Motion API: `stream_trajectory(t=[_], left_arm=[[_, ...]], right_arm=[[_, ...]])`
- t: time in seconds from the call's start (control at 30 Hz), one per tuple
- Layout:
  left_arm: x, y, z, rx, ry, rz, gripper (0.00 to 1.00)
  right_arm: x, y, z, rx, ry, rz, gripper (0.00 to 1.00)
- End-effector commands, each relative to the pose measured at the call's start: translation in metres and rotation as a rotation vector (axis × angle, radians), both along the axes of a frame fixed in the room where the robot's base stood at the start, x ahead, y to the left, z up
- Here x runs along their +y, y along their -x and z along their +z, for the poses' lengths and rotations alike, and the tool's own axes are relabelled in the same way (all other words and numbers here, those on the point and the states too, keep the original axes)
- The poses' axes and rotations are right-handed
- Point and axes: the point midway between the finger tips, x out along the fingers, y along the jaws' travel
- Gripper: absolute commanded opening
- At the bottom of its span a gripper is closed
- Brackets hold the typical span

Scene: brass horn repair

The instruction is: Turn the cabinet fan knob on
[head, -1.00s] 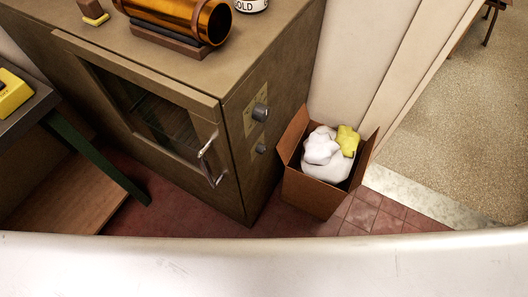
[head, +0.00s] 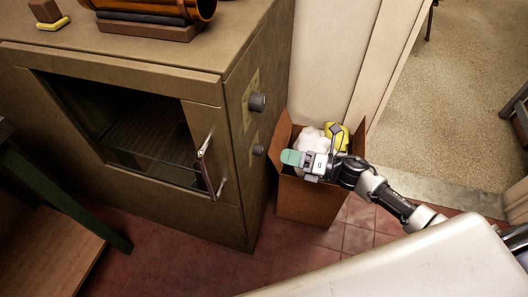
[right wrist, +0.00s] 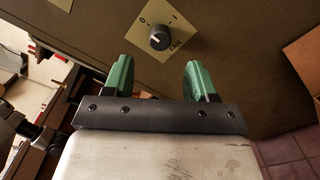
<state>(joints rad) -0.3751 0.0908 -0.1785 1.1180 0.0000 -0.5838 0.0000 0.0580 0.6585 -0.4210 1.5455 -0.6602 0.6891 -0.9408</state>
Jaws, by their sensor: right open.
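The tan cabinet (head: 150,208) has two dark knobs on its right side. The lower one (head: 258,150) appears to be the fan knob, below a larger knob (head: 257,101). In the right wrist view the fan knob (right wrist: 159,38) sits on a yellowish plate marked 0, I and FAN. A light mark on the knob seems to face the 0 side. My right gripper (head: 293,158) is open and empty, to the right of the lower knob. In the wrist view the green fingers (right wrist: 159,78) are apart, with the knob ahead between their lines, not touched. My left gripper is out of view.
A cardboard box (head: 309,204) with white and yellow contents stands beside the cabinet, behind and below my right gripper. The cabinet door handle (head: 207,165) sticks out at the front. A brass tube lies on top. Red tiled floor (head: 160,258) is clear in front.

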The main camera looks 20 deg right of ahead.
Motion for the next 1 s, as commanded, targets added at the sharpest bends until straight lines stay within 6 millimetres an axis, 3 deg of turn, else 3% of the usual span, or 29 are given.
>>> stream_trajectory(t=[0.3, 0.73, 0.77, 1.0], left_arm=[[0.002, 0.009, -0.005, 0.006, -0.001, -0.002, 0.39], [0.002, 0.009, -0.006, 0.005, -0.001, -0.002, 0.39], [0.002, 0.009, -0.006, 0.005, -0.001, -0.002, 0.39], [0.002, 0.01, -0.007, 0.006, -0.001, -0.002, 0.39]], right_arm=[[0.044, -0.031, 0.001, 0.002, -0.003, -0.002, 0.57], [0.054, -0.037, -0.001, 0.004, -0.002, -0.003, 0.57], [0.054, -0.037, 0.0, 0.004, -0.002, -0.003, 0.55], [0.054, -0.037, 0.0, 0.004, -0.002, -0.003, 0.18]])
